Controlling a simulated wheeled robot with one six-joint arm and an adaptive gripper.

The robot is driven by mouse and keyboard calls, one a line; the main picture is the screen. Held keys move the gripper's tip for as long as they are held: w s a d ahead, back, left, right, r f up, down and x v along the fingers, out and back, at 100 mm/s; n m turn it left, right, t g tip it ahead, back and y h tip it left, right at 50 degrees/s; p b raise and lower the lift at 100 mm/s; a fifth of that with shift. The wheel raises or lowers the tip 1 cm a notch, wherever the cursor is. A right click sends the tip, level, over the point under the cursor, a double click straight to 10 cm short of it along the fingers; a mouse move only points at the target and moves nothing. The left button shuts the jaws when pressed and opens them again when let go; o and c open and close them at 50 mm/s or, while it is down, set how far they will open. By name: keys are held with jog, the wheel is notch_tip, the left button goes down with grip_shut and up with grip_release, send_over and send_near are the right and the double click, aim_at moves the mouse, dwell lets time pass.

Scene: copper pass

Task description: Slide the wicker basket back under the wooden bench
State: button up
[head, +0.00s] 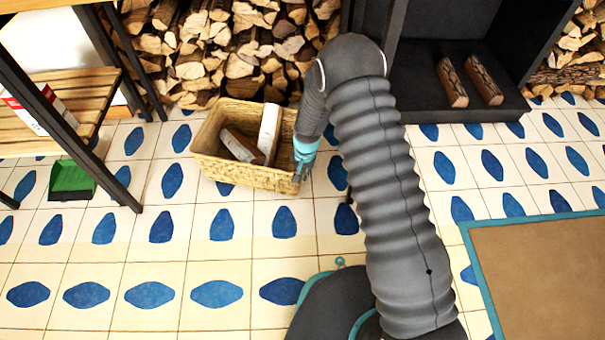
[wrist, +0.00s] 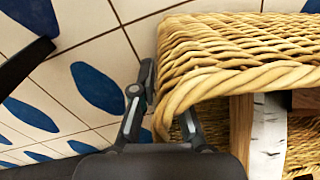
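The wicker basket (head: 245,178) stands upright on the tiled floor, in the upper middle of the head view. It holds several split logs, some with white bark. Its rim (wrist: 240,80) fills the right of the wrist view. My gripper (head: 303,165) is low at the basket's right end. In the wrist view my gripper (wrist: 168,105) has one finger outside the wall and the other inside, with the rim between them. Whether they press on it is unclear. The wooden bench, with slats (head: 75,93) and dark legs, is at the left, apart from the basket.
A green dustpan-like item (head: 72,180) lies on the floor by the bench. Stacked firewood (head: 225,45) is behind the basket. A dark open unit (head: 455,110) with two logs stands at right. A brown mat (head: 545,275) lies at front right. Floor in front of the basket is clear.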

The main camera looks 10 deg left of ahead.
jog(key=shift+o, duration=1.4)
jog(key=shift+d, duration=0.1)
jog(key=shift+r, duration=0.1)
notch_tip(320, 180, up, 12)
jog(key=shift+d, duration=0.45)
jog(key=shift+s, duration=0.1)
